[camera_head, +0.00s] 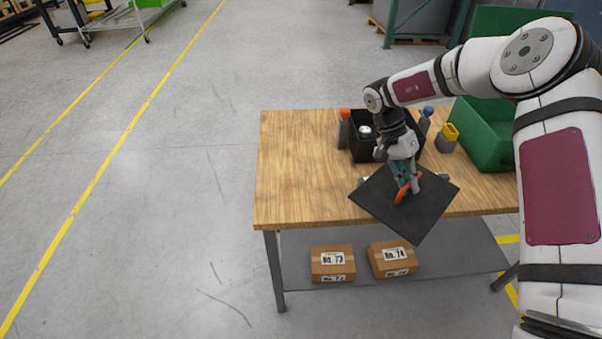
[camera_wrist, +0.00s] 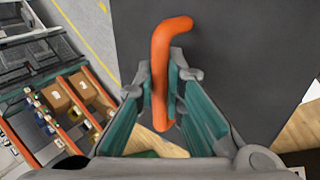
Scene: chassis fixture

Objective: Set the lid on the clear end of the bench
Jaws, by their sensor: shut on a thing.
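The lid (camera_head: 425,213) is a flat dark square plate with an orange handle. My gripper (camera_head: 405,180) is shut on the lid's orange handle and holds the lid over the front right part of the bench. The lid overhangs the front edge in the head view. In the wrist view the orange handle (camera_wrist: 168,70) lies between the fingers, with the dark lid (camera_wrist: 240,50) beyond it. The wooden bench (camera_head: 295,180) has a bare left end. A black open box (camera_head: 362,148) stands on the bench behind my gripper, partly hidden by my arm.
A green bin (camera_head: 485,135) stands at the bench's right end, beside a grey and yellow item (camera_head: 448,137). A grey item with an orange top (camera_head: 344,128) stands left of the black box. Two cardboard boxes (camera_head: 333,262) sit on the lower shelf.

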